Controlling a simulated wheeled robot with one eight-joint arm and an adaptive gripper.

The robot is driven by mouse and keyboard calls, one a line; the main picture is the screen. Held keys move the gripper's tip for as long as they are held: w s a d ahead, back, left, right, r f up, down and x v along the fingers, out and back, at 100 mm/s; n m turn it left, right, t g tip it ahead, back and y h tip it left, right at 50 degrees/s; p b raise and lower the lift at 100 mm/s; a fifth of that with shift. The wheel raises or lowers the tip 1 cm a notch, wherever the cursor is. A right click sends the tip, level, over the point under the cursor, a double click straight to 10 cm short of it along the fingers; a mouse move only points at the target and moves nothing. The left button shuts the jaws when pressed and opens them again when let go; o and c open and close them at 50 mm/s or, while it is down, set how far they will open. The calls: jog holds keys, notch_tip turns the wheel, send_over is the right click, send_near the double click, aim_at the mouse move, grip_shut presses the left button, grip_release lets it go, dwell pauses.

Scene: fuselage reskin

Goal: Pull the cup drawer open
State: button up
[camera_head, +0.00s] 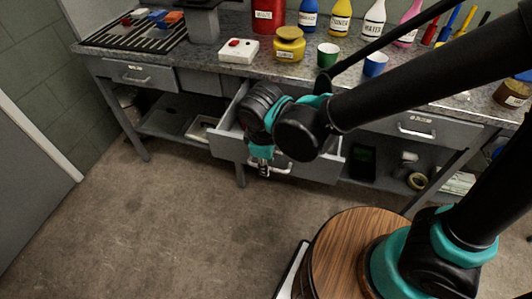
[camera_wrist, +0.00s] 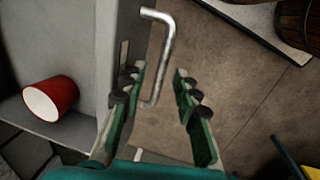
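The cup drawer (camera_head: 315,168) is the grey middle drawer under the workbench, and it stands well out from the bench. In the wrist view its front (camera_wrist: 124,40) runs down the picture. A red cup with a white inside (camera_wrist: 50,97) lies on its side within it. The silver bar handle (camera_wrist: 165,55) sticks out from the front; it also shows in the head view (camera_head: 284,169). My gripper (camera_wrist: 156,75) is open at the handle. The lower part of the bar appears between its fingers, with a gap to the right finger. My arm hides part of the drawer.
The bench top (camera_head: 220,75) holds a red canister (camera_head: 268,15), a yellow jar (camera_head: 289,45), a green cup (camera_head: 327,55), a blue cup (camera_head: 375,64) and several bottles. Closed drawers (camera_head: 138,76) flank the open one. The floor (camera_head: 160,230) in front is clear at left.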

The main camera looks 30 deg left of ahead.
notch_tip(320, 180, up, 11)
jog(key=s, duration=0.2)
jog(key=shift+d+r, duration=0.15)
jog(key=shift+d, duration=0.1)
dwell(0.5)
jog(key=w+d+f+m, duration=0.3)
jog(key=w+d+m, duration=0.2)
jog(key=w+d, duration=0.45)
jog(key=w+d+f+m, duration=0.3)
jog(key=w+d+m, duration=0.1)
jog(key=w+d, duration=0.5)
jog(key=d+f+m, duration=0.2)
jog(key=d+m, duration=0.2)
jog(key=d, duration=0.3)
jog(key=w+d+f+m+t, duration=0.1)
jog(key=d+f+m, duration=0.1)
jog(key=d, duration=0.6)
jog(key=w+d+f+m+t, duration=0.1)
jog(key=d+f+m, duration=0.1)
jog(key=d+m, duration=0.3)
jog(key=d, duration=0.3)
jog(key=shift+d+m, duration=0.25)
jog(key=shift+m, duration=0.05)
